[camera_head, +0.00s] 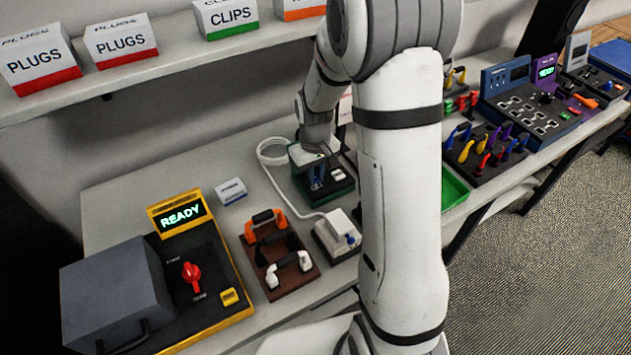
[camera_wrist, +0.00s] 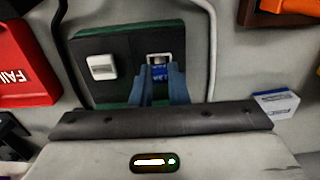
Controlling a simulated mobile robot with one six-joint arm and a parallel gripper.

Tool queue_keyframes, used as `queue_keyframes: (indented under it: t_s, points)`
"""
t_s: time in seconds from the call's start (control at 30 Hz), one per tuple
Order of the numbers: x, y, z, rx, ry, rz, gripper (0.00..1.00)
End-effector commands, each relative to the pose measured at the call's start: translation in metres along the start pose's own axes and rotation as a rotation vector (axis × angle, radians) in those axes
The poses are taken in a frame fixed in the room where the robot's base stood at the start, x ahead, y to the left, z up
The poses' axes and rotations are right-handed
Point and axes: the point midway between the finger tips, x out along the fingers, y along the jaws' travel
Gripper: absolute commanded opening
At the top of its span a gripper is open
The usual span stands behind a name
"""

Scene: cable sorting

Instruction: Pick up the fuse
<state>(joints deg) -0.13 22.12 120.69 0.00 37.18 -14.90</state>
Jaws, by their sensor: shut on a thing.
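In the head view my gripper (camera_head: 317,178) points down over the same base (camera_head: 310,193). The fuse cannot be made out there.
A white square piece (camera_wrist: 101,66) sits on the base beside the fuse. A white cable (camera_head: 268,170) curves past the base to a white box (camera_head: 334,240). Nearby are a brown tray (camera_head: 288,287), a small white-and-blue box (camera_head: 231,190) and a red bin (camera_wrist: 22,65).

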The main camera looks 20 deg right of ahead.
Motion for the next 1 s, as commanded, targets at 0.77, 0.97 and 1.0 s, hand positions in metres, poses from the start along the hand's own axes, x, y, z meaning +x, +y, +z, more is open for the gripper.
queue_keyframes:
  t_s: [0.77, 0.97, 1.0]
  points:
    - [-0.099, 0.000, 0.000, 0.001, 0.001, 0.000, 0.00]
    - [-0.115, 0.000, 0.000, 0.001, 0.001, 0.000, 0.00]
    - [-0.117, 0.000, 0.000, 0.001, 0.000, 0.000, 0.00]
